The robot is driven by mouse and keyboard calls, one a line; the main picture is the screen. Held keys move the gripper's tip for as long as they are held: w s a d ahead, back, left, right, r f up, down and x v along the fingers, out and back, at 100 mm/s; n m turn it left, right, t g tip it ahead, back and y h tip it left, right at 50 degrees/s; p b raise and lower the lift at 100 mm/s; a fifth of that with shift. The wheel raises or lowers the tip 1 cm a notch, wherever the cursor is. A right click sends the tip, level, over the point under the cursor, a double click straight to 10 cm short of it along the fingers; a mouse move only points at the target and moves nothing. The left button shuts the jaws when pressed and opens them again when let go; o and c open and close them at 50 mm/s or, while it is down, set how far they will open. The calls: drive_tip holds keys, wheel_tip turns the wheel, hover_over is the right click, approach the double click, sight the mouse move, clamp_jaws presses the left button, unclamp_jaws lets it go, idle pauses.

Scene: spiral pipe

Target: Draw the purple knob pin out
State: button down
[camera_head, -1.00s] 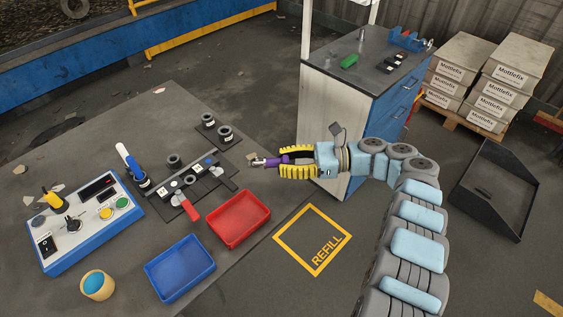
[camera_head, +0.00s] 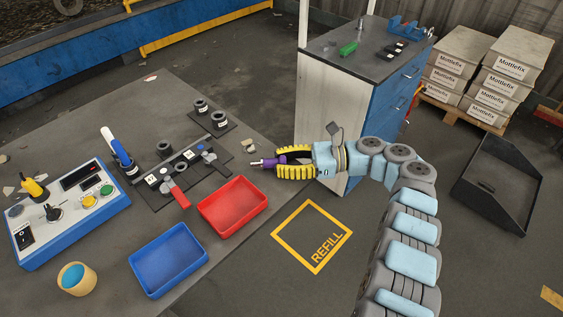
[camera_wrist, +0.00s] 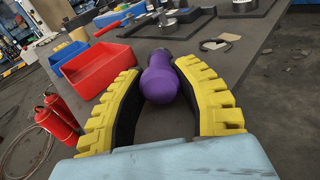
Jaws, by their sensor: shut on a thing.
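The purple knob pin (camera_head: 271,161) is between the yellow-ribbed fingers of my gripper (camera_head: 286,162), which is shut on it. Its pale metal tip points left, away from the fingers, over the table's right edge. In the wrist view the rounded purple knob (camera_wrist: 161,82) sits between the two curved fingers, and its far end is hidden behind the knob. The pin is clear of the black fixture (camera_head: 160,192), which lies on the table to the left with a red-handled clamp (camera_head: 179,195).
A red tray (camera_head: 232,207) and a blue tray (camera_head: 168,259) stand at the table's front. A control box (camera_head: 70,213) and an ochre cup (camera_head: 77,278) are at left. A blue-drawered cabinet (camera_head: 325,100) stands behind my arm. Bare table lies right of the fixture.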

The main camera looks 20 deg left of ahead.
drive_tip(key=c, duration=0.7)
unclamp_jaws()
drive_tip(key=shift+r, duration=5)
